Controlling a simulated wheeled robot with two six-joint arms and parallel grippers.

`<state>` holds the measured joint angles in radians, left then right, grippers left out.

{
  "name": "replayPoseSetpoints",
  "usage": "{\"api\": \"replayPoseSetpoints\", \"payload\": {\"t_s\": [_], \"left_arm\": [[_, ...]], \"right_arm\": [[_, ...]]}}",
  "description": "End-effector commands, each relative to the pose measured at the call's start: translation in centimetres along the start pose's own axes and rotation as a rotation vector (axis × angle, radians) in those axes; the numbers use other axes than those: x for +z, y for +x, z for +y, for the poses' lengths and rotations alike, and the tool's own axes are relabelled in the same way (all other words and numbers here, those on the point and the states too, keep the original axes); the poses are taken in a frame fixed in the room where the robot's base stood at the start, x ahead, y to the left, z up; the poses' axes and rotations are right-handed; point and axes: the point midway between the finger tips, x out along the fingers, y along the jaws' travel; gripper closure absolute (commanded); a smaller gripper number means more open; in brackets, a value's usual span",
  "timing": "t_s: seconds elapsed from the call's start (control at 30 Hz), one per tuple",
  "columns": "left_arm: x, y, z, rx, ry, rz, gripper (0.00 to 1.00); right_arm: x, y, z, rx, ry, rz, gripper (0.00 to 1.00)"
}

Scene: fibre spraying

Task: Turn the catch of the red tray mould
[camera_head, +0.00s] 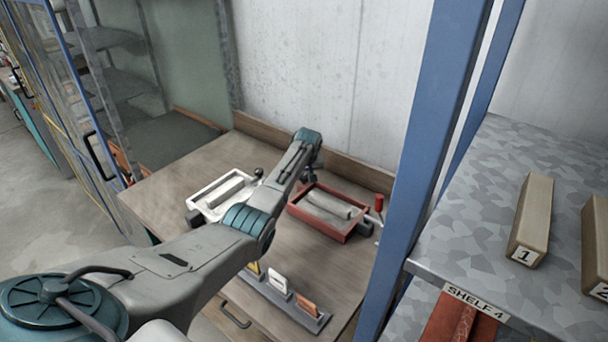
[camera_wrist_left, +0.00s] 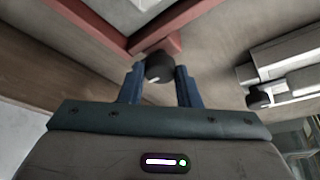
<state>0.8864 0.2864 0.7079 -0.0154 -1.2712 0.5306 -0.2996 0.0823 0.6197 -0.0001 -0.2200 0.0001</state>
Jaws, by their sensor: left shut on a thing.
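The red tray mould (camera_head: 318,225) lies on the wooden bench, a red frame around a grey-white shaped insert. In the left wrist view its red frame (camera_wrist_left: 158,45) is close ahead. Its catch, a dark round knob (camera_wrist_left: 159,67) with a pale mark, sits by the frame corner. My left gripper (camera_wrist_left: 159,88) is shut on this knob, one blue finger on each side. In the head view my left gripper (camera_head: 308,176) is at the mould's far left corner, where my wrist hides the catch. My right gripper is not in view.
A white tray mould (camera_head: 205,207) with a black knob (camera_head: 258,172) lies left of my forearm. A red-handled lever (camera_head: 379,203) stands right of the red mould. A card holder (camera_head: 290,305) is at the bench front. A blue post (camera_head: 425,150) and shelf (camera_head: 470,215) bound the right.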

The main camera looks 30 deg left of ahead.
Motion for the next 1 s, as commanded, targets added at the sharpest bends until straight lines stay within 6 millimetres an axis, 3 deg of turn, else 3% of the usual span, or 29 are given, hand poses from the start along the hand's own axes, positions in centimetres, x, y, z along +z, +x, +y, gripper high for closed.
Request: {"api": "replayPoseSetpoints", "payload": {"t_s": [0.27, 0.3, 0.4, 0.77, 1.0], "left_arm": [[-0.1, -0.1, 0.0, 0.0, -0.001, 0.001, 0.93], [-0.1, -0.1, 0.0, 0.001, -0.001, 0.001, 0.66], [-0.1, -0.1, 0.0, 0.0, -0.001, 0.001, 0.49], [0.0, -0.3, 0.0, 0.0, 0.0, 0.001, 0.49], [0.0, -2.8, 0.0, 0.002, 0.0, 0.004, 0.49]], "right_arm": [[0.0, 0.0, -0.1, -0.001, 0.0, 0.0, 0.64], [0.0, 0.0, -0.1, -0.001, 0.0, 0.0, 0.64], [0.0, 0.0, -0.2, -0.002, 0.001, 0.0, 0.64], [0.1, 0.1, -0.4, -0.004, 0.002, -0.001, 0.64], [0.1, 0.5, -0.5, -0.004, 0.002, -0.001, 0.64]]}}
